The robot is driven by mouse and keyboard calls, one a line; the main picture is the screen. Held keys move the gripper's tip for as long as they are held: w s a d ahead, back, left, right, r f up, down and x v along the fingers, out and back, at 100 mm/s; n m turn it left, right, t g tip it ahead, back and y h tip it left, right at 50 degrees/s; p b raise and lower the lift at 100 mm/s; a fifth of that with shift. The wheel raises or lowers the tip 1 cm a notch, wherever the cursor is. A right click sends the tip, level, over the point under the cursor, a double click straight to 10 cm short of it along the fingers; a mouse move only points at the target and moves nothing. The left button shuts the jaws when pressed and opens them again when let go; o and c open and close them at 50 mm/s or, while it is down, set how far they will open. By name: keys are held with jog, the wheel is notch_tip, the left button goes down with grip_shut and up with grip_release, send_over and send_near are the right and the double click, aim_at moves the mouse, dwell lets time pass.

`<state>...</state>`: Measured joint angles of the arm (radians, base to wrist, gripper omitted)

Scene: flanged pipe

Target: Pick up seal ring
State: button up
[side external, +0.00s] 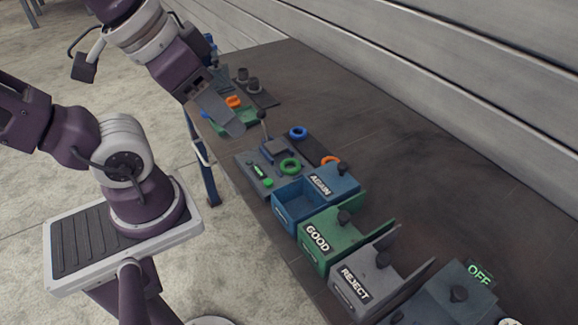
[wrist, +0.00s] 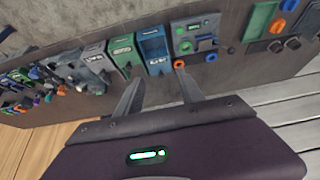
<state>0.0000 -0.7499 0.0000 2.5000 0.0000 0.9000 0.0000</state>
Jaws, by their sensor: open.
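Several rings lie on the bench, and I cannot tell which of them is the seal ring. A green ring (side external: 290,166) lies on a dark plate. A blue ring (side external: 298,132) lies behind it and an orange ring (side external: 330,160) lies to its right. Another orange ring (side external: 233,101) is at the green tray. In the wrist view, an orange ring (wrist: 179,64) shows just beyond the right fingertip and a blue ring (wrist: 211,57) farther right. My gripper (wrist: 159,75) is open with nothing between its fingers. In the side view my gripper (side external: 228,118) is above the bench's left part.
A blue AGAIN bin (side external: 297,205), a green GOOD bin (side external: 318,240) and a grey REJECT bin (side external: 355,283) stand in a row. A knobbed lever (side external: 263,118) rises near the dark plate. Dark cylinders (side external: 247,80) stand at the far end.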

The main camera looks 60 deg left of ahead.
jog(key=shift+o, duration=0.7)
